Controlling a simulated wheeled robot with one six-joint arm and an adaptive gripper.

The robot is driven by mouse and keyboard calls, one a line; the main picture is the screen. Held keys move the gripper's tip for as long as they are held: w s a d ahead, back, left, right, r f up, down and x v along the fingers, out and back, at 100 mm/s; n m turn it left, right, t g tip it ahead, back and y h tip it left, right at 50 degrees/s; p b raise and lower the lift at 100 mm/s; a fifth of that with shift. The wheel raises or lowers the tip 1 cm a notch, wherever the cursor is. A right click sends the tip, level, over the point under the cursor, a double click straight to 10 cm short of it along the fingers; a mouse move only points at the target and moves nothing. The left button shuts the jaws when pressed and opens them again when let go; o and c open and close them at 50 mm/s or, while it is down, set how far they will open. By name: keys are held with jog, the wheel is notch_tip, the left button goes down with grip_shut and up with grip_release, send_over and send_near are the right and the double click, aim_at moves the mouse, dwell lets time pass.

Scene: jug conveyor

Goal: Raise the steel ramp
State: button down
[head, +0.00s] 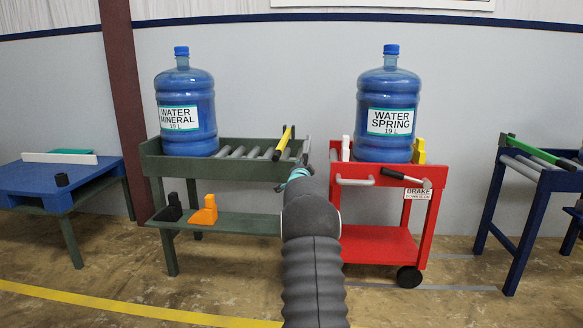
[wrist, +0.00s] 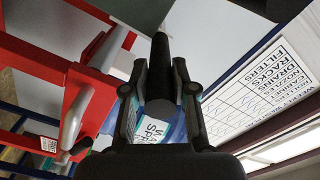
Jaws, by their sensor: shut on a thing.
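A thin grey piece (head: 306,147), probably the steel ramp, shows at the right end of the green roller conveyor (head: 180,168), beside the red cart (head: 375,172). My arm hides most of it. My gripper (head: 298,175) is at this end of the conveyor, its fingers mostly hidden behind my arm. In the wrist view my gripper (wrist: 160,100) is shut on a dark round-ended handle (wrist: 160,75). I cannot tell how the handle joins the ramp.
One blue water jug (head: 186,105) stands on the conveyor and another (head: 388,110) on the red cart. A yellow bar (head: 283,144) crosses the rollers. Black and orange pieces (head: 205,211) sit on the lower shelf. A blue table (head: 60,180) stands left, a blue roller stand (head: 530,170) right.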

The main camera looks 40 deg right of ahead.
jog(key=shift+r, duration=0.35)
jog(key=c, duration=0.9)
grip_release()
jog(key=shift+s, duration=0.1)
jog(key=shift+f, duration=0.15)
jog(key=v, duration=1.2)
jog(key=shift+d, duration=0.1)
